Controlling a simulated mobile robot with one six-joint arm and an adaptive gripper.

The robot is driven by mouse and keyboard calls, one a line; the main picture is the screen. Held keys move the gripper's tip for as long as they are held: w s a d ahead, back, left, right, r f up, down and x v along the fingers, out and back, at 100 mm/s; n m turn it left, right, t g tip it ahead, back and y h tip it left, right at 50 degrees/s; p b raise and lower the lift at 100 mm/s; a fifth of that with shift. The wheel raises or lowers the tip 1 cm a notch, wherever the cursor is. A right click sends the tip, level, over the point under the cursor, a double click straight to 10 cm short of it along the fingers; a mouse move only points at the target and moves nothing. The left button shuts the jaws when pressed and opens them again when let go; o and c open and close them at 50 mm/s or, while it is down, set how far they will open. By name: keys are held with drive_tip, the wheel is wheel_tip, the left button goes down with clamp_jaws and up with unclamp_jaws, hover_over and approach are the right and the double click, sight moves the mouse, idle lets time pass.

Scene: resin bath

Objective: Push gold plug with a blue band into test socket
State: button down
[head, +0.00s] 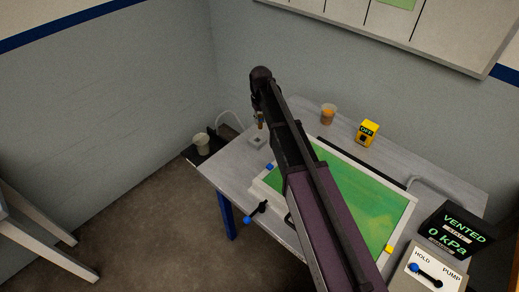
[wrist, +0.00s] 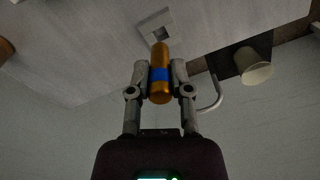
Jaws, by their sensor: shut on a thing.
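In the wrist view, a gold plug with a blue band (wrist: 160,88) stands between the two fingers of my gripper (wrist: 160,82), which is shut on it around the band. The plug's far end points toward the test socket (wrist: 155,27), a pale square block with a dark opening. The plug's tip overlaps the socket's near edge in this view; I cannot tell whether they touch. In the head view, the plug (head: 260,117) hangs below my arm's end, above the socket (head: 257,140) on the table's left part. My arm hides part of the gripper there.
A green panel in a white frame (head: 262,190) covers much of the table (head: 225,172). An amber cup (head: 328,113) and a yellow OFF box (head: 367,132) stand behind. A pale cup (head: 201,143) is beyond the left edge. A black VENTED display (head: 457,232) stands at right.

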drive_tip(key=shift+w+a+f+b, duration=0.35)
drive_tip(key=shift+w+f, duration=0.2)
drive_tip(key=shift+w, duration=0.15)
drive_tip(key=shift+w+a+f+b, duration=0.35)
drive_tip(key=shift+w+f, duration=0.2)
drive_tip(key=shift+w, duration=0.1)
drive_tip(key=b, duration=0.6)
hover_over(257, 136)
drive_tip(key=s, duration=0.3)
drive_tip(key=f, duration=0.6)
drive_tip(key=shift+w+d+f, duration=0.15)
drive_tip(key=shift+w+d, duration=0.05)
drive_tip(key=shift+w, duration=0.05)
drive_tip(key=shift+f+b, duration=0.1)
drive_tip(key=shift+b, duration=0.2)
drive_tip(key=shift+f+b, duration=1.75)
drive_tip(key=shift+f, duration=0.2)
drive_tip(key=c, duration=0.5)
unclamp_jaws()
drive_tip(key=shift+r, duration=0.1)
drive_tip(key=shift+c, duration=0.2)
drive_tip(key=shift+r, duration=0.15)
